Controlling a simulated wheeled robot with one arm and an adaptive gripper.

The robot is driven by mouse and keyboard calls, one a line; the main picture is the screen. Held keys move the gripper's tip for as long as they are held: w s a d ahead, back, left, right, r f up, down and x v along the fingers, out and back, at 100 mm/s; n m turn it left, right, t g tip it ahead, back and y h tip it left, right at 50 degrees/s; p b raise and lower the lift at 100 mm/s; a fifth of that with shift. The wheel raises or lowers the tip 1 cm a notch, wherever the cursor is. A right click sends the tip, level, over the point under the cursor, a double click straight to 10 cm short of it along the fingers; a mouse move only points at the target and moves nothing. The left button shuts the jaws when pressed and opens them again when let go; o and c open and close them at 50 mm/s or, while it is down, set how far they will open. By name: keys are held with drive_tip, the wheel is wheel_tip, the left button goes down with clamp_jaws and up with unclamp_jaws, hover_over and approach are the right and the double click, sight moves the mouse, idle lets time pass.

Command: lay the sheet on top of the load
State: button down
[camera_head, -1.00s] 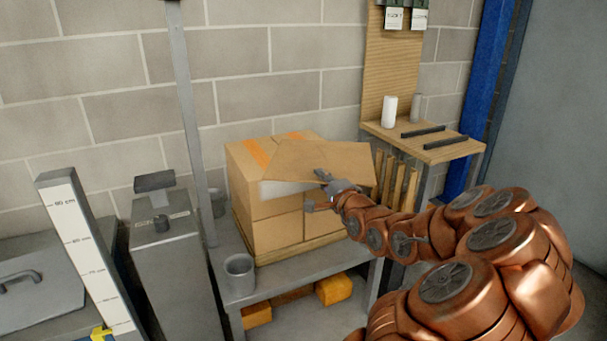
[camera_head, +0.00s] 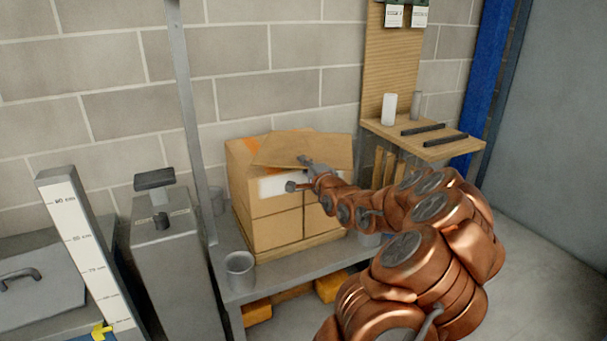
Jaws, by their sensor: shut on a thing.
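The brown cardboard sheet (camera_head: 318,147) is over the top of the load, and its right part covers most of the top face. The load (camera_head: 276,224) is a stack of cardboard boxes with orange tape and a white patch near the upper front. My gripper (camera_head: 297,174) is at the sheet's front edge, shut on it. The sheet looks slightly tilted, and I cannot tell whether it touches the boxes. My copper arm hides the load's right front part.
The load stands on a grey bench (camera_head: 262,286) with a grey cup (camera_head: 240,271) at front left. A grey post (camera_head: 190,125) rises at left. A wooden shelf (camera_head: 425,145) with a white cylinder (camera_head: 389,107) and dark bars stands at right.

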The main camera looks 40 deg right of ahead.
drive_tip(key=shift+w+d+f, duration=0.1)
drive_tip(key=shift+w+f, duration=0.1)
drive_tip(key=shift+f, duration=1.55)
drive_tip(key=shift+f+b, duration=0.1)
drive_tip(key=shift+b, duration=0.25)
drive_tip(key=c, duration=1.3)
unclamp_jaws()
drive_tip(key=v, duration=1.2)
